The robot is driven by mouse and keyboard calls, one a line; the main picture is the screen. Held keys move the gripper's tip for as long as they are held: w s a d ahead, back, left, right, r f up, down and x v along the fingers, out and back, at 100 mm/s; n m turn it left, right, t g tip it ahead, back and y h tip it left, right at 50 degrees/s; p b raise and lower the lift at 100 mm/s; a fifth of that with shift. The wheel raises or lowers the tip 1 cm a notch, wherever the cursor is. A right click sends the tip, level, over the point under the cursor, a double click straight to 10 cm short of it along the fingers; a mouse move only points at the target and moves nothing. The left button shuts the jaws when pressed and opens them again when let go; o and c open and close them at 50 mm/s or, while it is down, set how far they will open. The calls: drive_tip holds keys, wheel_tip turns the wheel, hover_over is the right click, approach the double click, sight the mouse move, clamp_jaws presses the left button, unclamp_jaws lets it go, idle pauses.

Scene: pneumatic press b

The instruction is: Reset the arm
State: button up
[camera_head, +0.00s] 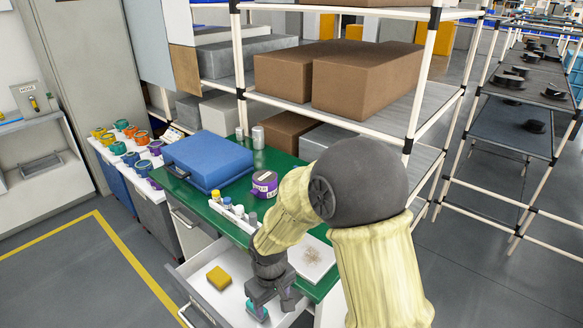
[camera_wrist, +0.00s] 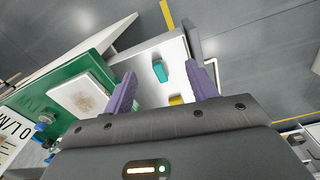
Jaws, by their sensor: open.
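My gripper (camera_head: 272,298) hangs above the open white drawer (camera_head: 240,291) of the green workbench, at the lower middle of the head view. In the wrist view my gripper (camera_wrist: 160,70) has its two purple fingers spread apart with nothing held. A teal block (camera_wrist: 161,71) lies in the drawer and shows between the fingers; it appears just under my gripper in the head view (camera_head: 257,311). A yellow block (camera_head: 218,278) lies in the drawer to the left; it also shows in the wrist view (camera_wrist: 176,100). My arm hides the drawer's right part.
The green bench top (camera_head: 233,189) holds a blue case (camera_head: 207,158), a purple roll (camera_head: 265,184), a row of small bottles and a stained white board (camera_head: 311,256). A shelf rack with brown boxes (camera_head: 365,80) stands behind. Open floor lies left.

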drive_tip(key=s+d+r+m, duration=0.2)
drive_tip(key=d+r, duration=0.1)
drive_tip(key=d, duration=0.3)
drive_tip(key=s+d+r+m+t, duration=0.1)
drive_tip(key=s+d+r+m, duration=0.2)
drive_tip(key=d, duration=0.4)
drive_tip(key=s+d+r+m+t, duration=0.1)
drive_tip(key=s+d+r+m, duration=0.2)
drive_tip(key=d, duration=0.4)
drive_tip(key=shift+a, duration=0.1)
